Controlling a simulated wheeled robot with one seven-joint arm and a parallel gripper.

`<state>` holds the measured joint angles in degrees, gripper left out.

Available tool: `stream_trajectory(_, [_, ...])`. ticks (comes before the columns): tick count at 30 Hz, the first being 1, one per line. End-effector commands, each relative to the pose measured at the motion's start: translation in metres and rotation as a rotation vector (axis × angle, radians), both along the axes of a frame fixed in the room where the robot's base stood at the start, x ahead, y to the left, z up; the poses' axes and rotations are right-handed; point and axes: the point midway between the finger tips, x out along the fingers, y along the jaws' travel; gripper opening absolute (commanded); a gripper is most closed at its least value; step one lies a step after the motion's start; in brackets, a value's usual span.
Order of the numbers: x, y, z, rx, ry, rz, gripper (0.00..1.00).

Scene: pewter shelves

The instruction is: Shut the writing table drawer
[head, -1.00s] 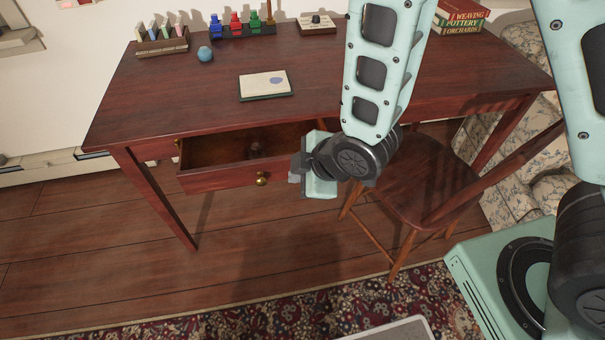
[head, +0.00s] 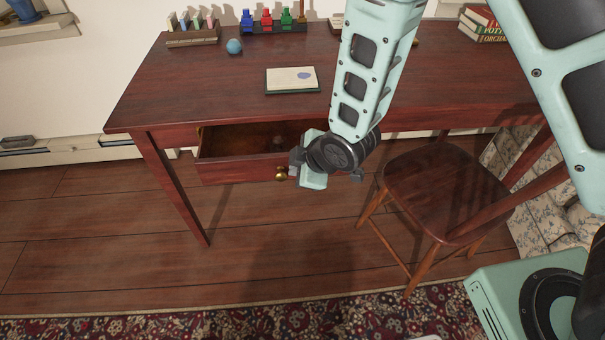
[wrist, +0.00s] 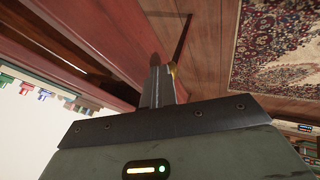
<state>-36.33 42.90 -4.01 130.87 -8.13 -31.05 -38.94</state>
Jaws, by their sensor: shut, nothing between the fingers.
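The writing table (head: 215,80) is dark red wood. Its drawer (head: 232,172) stands pulled out under the tabletop, and its inside shows with a small dim item in it. A brass knob (head: 281,174) is on the drawer front. My gripper (head: 292,172) is shut and empty, at the drawer front beside the knob. In the wrist view the shut fingers (wrist: 157,85) point along the red drawer front, with a bit of brass (wrist: 173,69) right by their tips. I cannot tell whether they touch. My arm hides the right end of the drawer.
A wooden chair (head: 440,190) stands right of the drawer, close to my arm. On the tabletop are a notepad (head: 291,80), a blue ball (head: 234,46), a rack of colored figures (head: 273,22) and books (head: 484,24). The floor left of the drawer is clear.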

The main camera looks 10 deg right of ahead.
Motion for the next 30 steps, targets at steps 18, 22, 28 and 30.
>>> stream_trajectory(18, [0.02,-0.001,0.0,0.0,-0.001,-0.001,0.0])
stream_trajectory(22, [0.05,-0.003,0.001,0.002,-0.002,-0.005,0.0])
stream_trajectory(28, [0.105,-0.005,0.001,0.002,-0.002,-0.003,0.0])
stream_trajectory(30, [0.119,-0.005,0.001,0.001,-0.002,-0.001,0.0])
